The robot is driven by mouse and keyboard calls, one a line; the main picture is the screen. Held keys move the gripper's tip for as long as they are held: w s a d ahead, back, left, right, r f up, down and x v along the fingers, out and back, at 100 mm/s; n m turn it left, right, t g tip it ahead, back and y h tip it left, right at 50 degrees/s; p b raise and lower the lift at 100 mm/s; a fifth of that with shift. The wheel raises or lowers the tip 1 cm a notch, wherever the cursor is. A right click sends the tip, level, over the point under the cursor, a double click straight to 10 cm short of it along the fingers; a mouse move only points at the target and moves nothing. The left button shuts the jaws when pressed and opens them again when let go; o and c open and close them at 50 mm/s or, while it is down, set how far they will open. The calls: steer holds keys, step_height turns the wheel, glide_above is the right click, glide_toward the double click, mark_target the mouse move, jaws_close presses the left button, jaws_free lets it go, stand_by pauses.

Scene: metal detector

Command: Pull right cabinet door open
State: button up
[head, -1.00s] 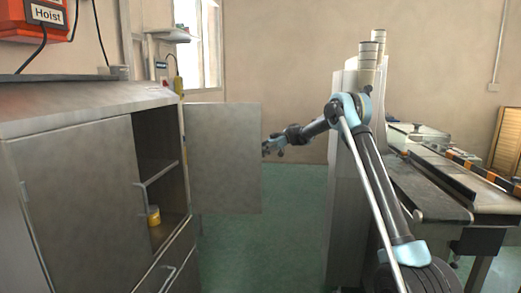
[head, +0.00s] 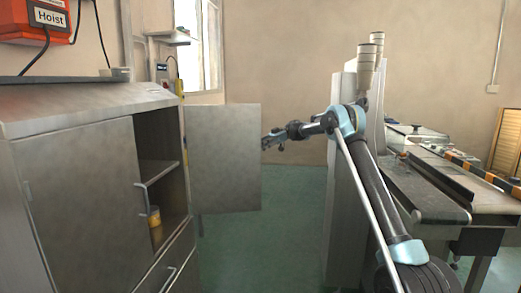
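The right cabinet door (head: 225,158) stands swung wide open, out to the right of the grey metal cabinet (head: 75,200). The opening behind it shows a shelf and a yellow container (head: 155,216). My gripper (head: 266,144) is at the free right edge of the door, at about mid-height. Its fingers are small and partly hidden by the door edge, so I cannot tell whether they are open, shut or touching the door. The left cabinet door is closed, with a bar handle (head: 143,200) at its right edge.
A drawer with a handle (head: 168,280) is below the opening. An orange hoist box (head: 45,20) hangs on the wall at upper left. A conveyor (head: 440,190) and a grey upright panel stand at right. Green floor (head: 265,240) is clear between the cabinet and panel.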

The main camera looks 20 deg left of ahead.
steer(key=shift+w+a+f, duration=0.25)
steer(key=shift+w+f, duration=0.05)
steer(key=shift+w, duration=0.4)
steer(key=shift+w+a+f, duration=0.2)
steer(key=shift+w+f, duration=0.05)
steer(key=shift+w, duration=0.45)
